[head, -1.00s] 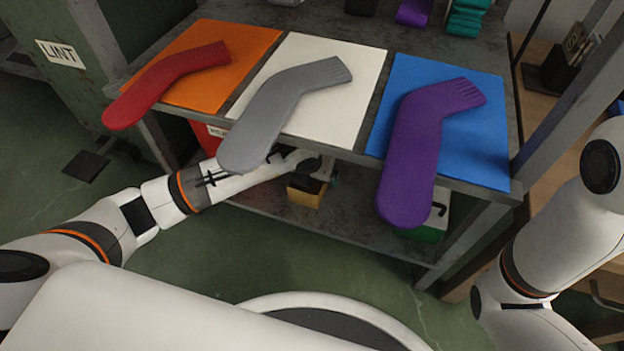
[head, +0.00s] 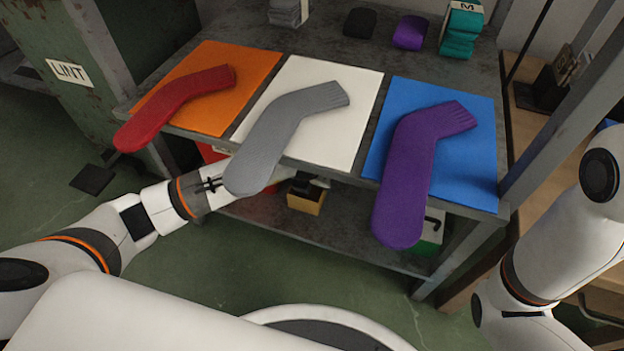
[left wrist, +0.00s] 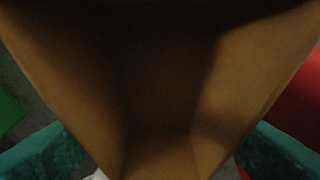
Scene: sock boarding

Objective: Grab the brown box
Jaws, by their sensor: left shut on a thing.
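The brown box (head: 306,199) is a small open-topped box on the lower shelf of the table, under the white mat. My left arm reaches in under the table top, and its gripper (left wrist: 158,158) is shut on the box. In the left wrist view the brown inner walls of the box (left wrist: 165,75) fill most of the picture, with a teal finger at each lower corner. In the head view the hand is partly hidden by the grey form and the table edge. My right arm stands at the right; its gripper is out of view.
A red bin (head: 212,153) and a green-and-white box (head: 430,238) flank the brown box.

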